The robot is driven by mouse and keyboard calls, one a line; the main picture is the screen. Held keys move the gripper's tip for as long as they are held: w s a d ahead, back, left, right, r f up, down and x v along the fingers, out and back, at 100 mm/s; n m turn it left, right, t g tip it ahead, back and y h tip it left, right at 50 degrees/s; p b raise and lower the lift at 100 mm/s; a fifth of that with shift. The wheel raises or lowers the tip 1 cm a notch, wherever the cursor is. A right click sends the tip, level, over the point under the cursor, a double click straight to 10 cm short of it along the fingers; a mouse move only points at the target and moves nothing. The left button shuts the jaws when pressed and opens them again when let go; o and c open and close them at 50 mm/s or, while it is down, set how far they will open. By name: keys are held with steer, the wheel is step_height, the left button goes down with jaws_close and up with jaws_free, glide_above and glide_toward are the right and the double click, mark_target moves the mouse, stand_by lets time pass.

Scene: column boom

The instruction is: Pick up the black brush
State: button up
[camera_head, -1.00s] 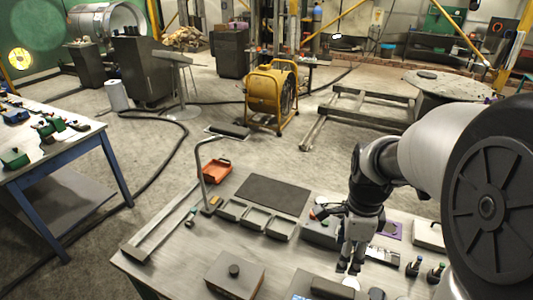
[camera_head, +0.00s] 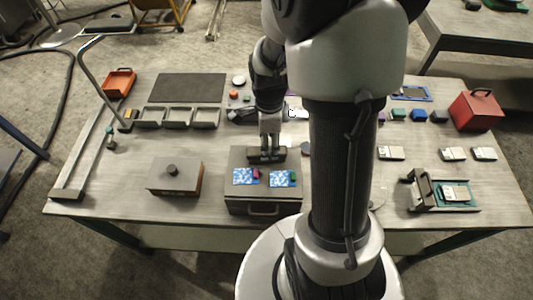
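A black elongated block-like object (camera_head: 281,156), which looks like the black brush, lies near the back edge of the top of a dark grey box (camera_head: 236,207). My gripper (camera_head: 267,149) points down right at it, with its fingertips over or against its middle. The fingers hide part of it. I cannot tell whether they are closed on it or only beside it. The object looks level and appears to rest on the box.
Two blue patterned cards (camera_head: 244,176) with small red and green pieces lie on the box. A bent metal stand (camera_head: 90,75) rises at left. A red toolbox (camera_head: 476,112) stands right. My arm hides the table's middle right.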

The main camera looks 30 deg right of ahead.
steer(key=f+b, duration=0.1)
steer(key=f, duration=0.3)
steer(key=shift+a+f, duration=0.15)
steer(key=shift+a, duration=0.05)
steer(key=shift+s, duration=0.1)
steer(key=shift+c, duration=0.2)
steer(key=c, duration=1.2)
steer(key=shift+o, duration=0.2)
step_height(320, 180, up, 20)
steer(key=p, duration=0.4)
steer(key=shift+p, duration=0.4)
